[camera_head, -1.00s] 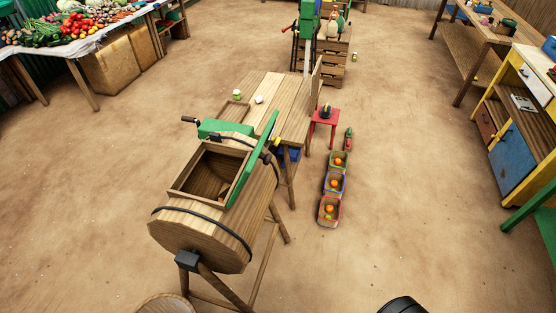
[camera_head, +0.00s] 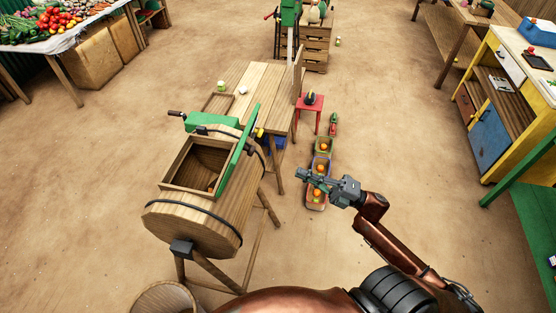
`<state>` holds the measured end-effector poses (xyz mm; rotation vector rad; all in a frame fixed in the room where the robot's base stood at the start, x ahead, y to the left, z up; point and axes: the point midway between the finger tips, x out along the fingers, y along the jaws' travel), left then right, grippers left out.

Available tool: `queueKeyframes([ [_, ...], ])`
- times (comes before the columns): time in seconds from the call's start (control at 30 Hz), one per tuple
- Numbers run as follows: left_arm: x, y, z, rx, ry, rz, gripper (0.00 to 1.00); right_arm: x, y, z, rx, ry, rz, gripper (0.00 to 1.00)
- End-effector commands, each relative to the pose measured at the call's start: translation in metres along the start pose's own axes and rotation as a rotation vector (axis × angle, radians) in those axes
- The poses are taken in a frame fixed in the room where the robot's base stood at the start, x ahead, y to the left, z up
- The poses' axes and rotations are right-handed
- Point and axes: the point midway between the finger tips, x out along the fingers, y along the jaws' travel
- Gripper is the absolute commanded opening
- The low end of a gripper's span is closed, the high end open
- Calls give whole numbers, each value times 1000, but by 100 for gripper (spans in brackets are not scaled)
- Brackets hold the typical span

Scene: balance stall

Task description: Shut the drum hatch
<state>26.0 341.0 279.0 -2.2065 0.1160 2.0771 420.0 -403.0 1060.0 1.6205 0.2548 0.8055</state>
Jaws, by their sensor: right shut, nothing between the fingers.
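The wooden drum (camera_head: 194,231) lies on its side on a wooden stand, left of the middle in the head view. Its square opening is uncovered, and the dark inside shows. The green-edged hatch (camera_head: 240,150) stands up, swung open, along the right side of the opening. My right gripper (camera_head: 302,175) is shut and empty. It is to the right of the drum and hatch, apart from both, and points left toward them. It overlaps the row of small crates in the picture. My left gripper is out of view.
A plank table (camera_head: 257,86) stands behind the drum. A red stool (camera_head: 309,104) and several small crates with fruit (camera_head: 316,199) stand to the right. A round basket (camera_head: 164,299) is at the bottom. Open floor lies to the right, before a yellow cabinet (camera_head: 493,62).

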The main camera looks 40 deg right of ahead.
Motion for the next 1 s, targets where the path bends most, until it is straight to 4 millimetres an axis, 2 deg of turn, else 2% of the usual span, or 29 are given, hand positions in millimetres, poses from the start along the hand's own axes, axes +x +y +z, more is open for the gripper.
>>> queueKeyframes([
  [0.2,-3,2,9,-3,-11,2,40,33,2,-1,-1,4,4,0],
  [0.6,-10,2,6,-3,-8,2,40,112,2,0,0,2,3,0],
  [0.8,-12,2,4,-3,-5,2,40,132,0,0,1,0,1,0],
  [1.0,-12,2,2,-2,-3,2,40,137,-1,0,2,-1,-1,0],
])
